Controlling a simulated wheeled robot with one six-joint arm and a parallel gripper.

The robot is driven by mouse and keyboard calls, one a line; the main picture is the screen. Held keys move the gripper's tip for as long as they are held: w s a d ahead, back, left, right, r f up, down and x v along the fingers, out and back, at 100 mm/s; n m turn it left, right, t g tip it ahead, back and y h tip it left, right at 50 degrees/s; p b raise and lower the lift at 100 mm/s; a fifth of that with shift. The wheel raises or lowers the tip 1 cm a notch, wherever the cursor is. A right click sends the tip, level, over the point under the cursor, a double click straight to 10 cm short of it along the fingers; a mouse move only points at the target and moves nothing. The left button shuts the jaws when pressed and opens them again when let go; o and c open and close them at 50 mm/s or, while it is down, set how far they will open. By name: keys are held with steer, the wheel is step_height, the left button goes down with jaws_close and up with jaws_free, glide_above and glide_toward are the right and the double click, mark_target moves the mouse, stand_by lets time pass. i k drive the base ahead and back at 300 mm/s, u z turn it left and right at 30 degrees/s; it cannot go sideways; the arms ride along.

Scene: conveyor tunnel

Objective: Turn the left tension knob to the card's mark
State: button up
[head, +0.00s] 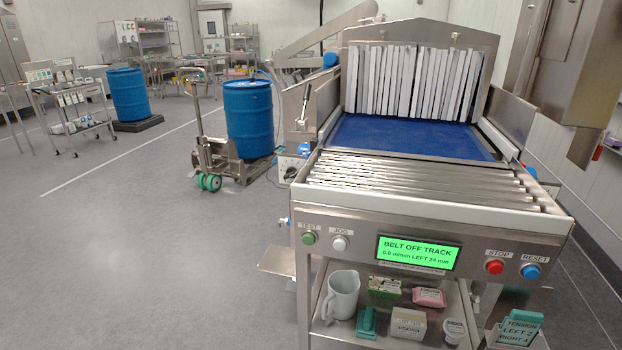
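The left tension knob appears to be the black knob (291,172) on a pale dial plate on the left side of the conveyor. It is small here, and I cannot read its setting. The tension card (519,328) is at the lower right, by the shelf's right end. It reads "TENSION", "LEFT 2" and a "RIGHT" line whose number is unclear. The display (418,251) is lit green and reads "BELT OFF TRACK", "0.0 m/min LEFT 24 mm". The blue belt (405,138) runs under a strip curtain. My gripper is not in view.
The front panel has a green test button (309,238), a white jog button (340,243), a red stop button (495,267) and a blue reset button (530,272). A pallet truck with a blue drum (248,118) stands left of the conveyor. The floor at the left front is clear.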

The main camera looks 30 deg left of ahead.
mark_target(290, 172)
steer(key=u, duration=1.2)
steer(key=k, duration=0.55)
steer(key=u, duration=0.45)
steer(key=i, duration=1.2)
